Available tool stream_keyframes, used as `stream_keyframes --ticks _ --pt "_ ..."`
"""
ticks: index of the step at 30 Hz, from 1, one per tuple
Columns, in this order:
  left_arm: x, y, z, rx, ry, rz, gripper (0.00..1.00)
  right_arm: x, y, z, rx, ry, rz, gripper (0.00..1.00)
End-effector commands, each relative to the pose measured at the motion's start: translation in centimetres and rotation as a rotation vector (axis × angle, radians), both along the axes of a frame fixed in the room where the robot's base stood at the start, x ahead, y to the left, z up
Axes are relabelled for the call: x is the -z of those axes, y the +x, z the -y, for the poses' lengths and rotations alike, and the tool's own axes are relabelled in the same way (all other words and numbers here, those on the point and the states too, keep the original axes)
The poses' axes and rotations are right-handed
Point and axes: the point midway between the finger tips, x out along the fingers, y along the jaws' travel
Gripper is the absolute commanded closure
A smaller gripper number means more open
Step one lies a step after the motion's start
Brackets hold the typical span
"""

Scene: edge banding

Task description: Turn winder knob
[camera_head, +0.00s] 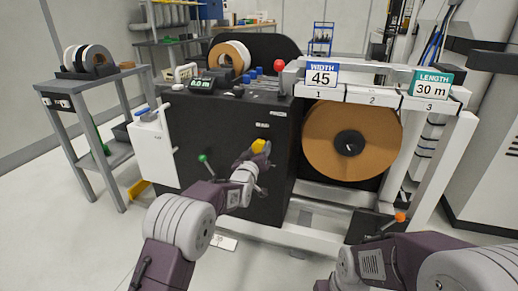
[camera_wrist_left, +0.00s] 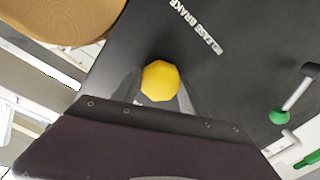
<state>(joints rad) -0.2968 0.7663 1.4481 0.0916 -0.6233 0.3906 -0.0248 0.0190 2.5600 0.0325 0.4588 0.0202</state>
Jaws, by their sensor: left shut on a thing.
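The yellow winder knob (camera_head: 259,146) sits on the black front panel of the winder (camera_head: 225,140). In the left wrist view the yellow knob (camera_wrist_left: 160,81) lies between the two fingers of my left gripper (camera_wrist_left: 160,95). My left gripper (camera_head: 262,158) is shut on the knob in the head view, and its fingers partly hide the knob's lower side. My right arm shows at the lower right of the head view, but its gripper fingers cannot be made out.
A green-tipped lever (camera_head: 203,158) is left of the knob. A large brown roll (camera_head: 352,140) hangs at the right under the white frame. A small display (camera_head: 201,85) reads 0.0 m. A grey side table (camera_head: 75,88) stands at the left.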

Motion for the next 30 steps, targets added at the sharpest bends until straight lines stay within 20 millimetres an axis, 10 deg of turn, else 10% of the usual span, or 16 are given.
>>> stream_keyframes --ticks 30 --pt "0.04 0.02 -0.07 -0.001 -0.306 -0.1 0.9 -1.16 0.0 0.0 0.0 0.0 0.0 0.41"
